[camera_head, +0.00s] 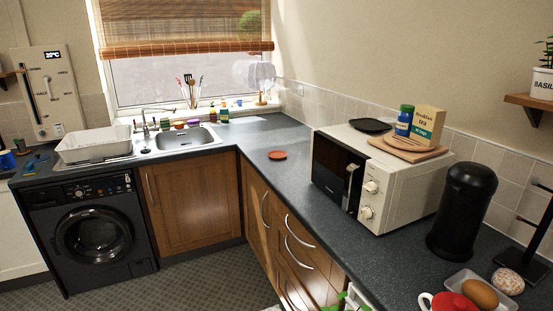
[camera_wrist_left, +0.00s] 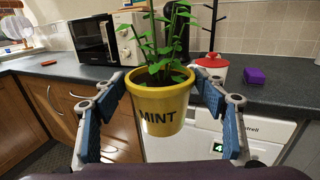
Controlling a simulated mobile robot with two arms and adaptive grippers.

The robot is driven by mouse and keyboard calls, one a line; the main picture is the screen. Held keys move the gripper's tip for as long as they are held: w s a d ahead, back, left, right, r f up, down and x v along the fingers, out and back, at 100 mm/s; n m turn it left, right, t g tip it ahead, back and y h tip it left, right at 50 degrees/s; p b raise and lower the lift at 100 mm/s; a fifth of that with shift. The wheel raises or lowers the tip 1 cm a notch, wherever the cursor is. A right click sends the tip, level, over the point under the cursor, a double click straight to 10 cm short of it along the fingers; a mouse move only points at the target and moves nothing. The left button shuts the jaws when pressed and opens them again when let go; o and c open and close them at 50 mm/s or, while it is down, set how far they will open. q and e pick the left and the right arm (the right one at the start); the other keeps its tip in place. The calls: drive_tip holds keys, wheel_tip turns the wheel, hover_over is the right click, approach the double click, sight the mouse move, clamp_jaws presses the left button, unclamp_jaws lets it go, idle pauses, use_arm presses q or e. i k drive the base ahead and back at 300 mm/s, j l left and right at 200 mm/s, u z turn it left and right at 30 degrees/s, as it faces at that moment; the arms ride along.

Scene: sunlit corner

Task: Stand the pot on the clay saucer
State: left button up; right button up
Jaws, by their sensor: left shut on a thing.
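The pot (camera_wrist_left: 160,108) is yellow, marked MINT, and holds a leafy green plant (camera_wrist_left: 160,45). My left gripper (camera_wrist_left: 162,82) is shut on the pot, one jaw on each side near the rim. The pot is upright, held in front of the counter in the left wrist view. In the head view only some green leaves (camera_head: 338,304) show at the bottom edge. The clay saucer (camera_head: 277,155) is a small flat reddish disc lying empty on the dark counter; it also shows at the far left in the left wrist view (camera_wrist_left: 49,63). My right gripper is in neither view.
A microwave (camera_head: 381,180) stands right of the saucer, with a black canister (camera_head: 462,210) beyond it. A sink (camera_head: 187,138) lies left. A red-lidded white pot (camera_wrist_left: 210,75) and purple block (camera_wrist_left: 254,76) sit on the counter. The counter around the saucer is clear.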

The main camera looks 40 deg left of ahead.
sight(278, 156)
drive_tip(key=i+j+u, duration=0.2)
drive_tip(key=i+j, duration=0.35)
drive_tip(key=j, duration=0.4)
drive_tip(key=i+j+u, duration=0.15)
drive_tip(key=i+j, duration=0.45)
drive_tip(key=j, duration=0.25)
drive_tip(key=i+j+u, duration=0.2)
drive_tip(key=i+j, duration=0.45)
drive_tip(key=j, duration=0.1)
